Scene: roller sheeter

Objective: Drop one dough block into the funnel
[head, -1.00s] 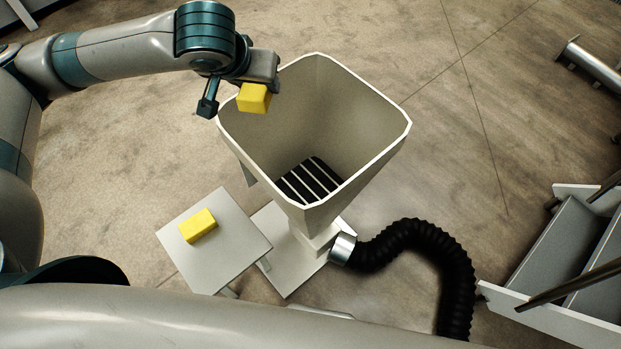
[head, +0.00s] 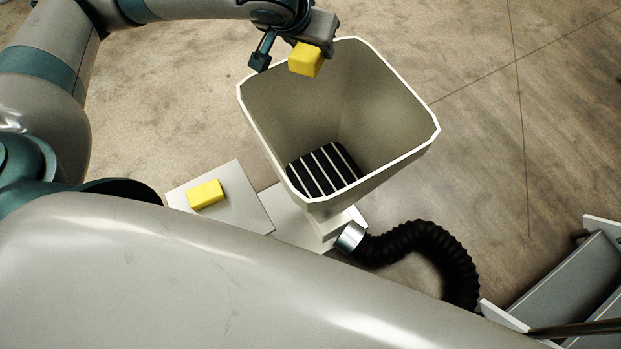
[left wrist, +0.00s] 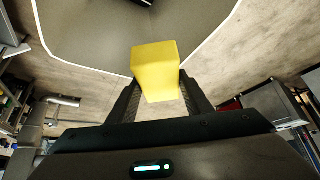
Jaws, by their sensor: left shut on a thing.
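My left gripper (head: 291,57) is shut on a yellow dough block (head: 306,60), which it holds over the left back part of the funnel (head: 394,92). In the left wrist view the block (left wrist: 158,72) sits between the two fingers, with the funnel (left wrist: 85,30) beyond it. The funnel is a wide, square, off-white hopper with a dark slatted grate (head: 324,170) at its bottom. A second yellow dough block (head: 206,194) lies on a small pale platform (head: 243,205) to the left of the funnel's base. My right gripper is not in view.
A black ribbed hose (head: 440,246) runs from the funnel's base to the right. A grey metal trough (head: 570,285) stands at the lower right. The floor right of the funnel is clear.

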